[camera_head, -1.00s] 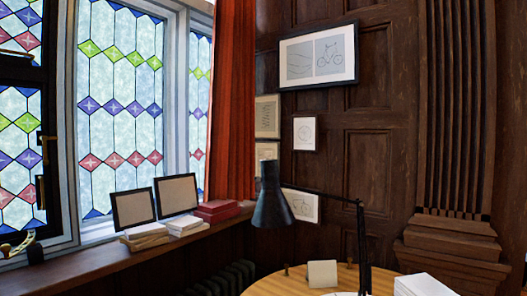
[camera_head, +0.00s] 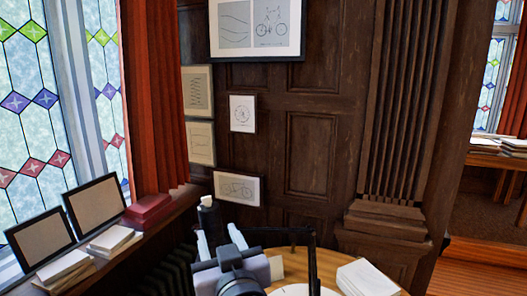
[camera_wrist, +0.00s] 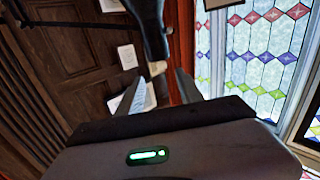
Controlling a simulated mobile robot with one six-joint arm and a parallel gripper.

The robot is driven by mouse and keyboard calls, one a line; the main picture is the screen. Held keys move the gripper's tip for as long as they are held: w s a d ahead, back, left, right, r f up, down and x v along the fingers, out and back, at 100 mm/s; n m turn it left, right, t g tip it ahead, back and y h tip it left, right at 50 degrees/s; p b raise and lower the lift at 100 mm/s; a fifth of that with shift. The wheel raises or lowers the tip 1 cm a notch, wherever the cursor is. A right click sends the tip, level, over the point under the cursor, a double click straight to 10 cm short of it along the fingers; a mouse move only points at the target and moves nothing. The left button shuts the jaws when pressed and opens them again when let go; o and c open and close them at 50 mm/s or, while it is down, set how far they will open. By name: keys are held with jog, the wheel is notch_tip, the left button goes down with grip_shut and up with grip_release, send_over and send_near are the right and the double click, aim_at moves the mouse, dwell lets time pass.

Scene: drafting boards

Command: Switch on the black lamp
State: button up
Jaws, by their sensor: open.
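The black lamp (camera_head: 208,213) stands at the round wooden table, its thin arm and upright post (camera_head: 314,262) to the right of its head. Much of the head is hidden behind my gripper (camera_head: 220,238), which is raised in front of it with fingers apart and empty. In the wrist view, the dark lamp head (camera_wrist: 148,28) hangs tilted just beyond the open fingers of my gripper (camera_wrist: 160,78). A small tan tip (camera_wrist: 157,68) shows at its end, near the gap between the fingers. I cannot tell whether anything touches. No glow shows on the lamp.
The round table (camera_head: 330,262) carries a white paper stack (camera_head: 368,278). A windowsill at left holds dark frames (camera_head: 95,203), papers and a red box (camera_head: 148,208). A red curtain (camera_head: 155,100) and panelled wall stand behind. Open floor (camera_head: 480,252) shows at right.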

aim_at(206, 199)
jog(key=p+x, duration=0.1)
jog(key=x, duration=0.4)
jog(key=r+p+x, duration=0.1)
jog(key=p+x, duration=0.1)
jog(key=x, duration=0.4)
jog(key=p+x, duration=0.2)
jog(key=x, duration=0.4)
jog(key=shift+r, duration=0.35)
jog(key=shift+s, duration=0.1)
jog(key=shift+c, duration=0.4)
grip_shut()
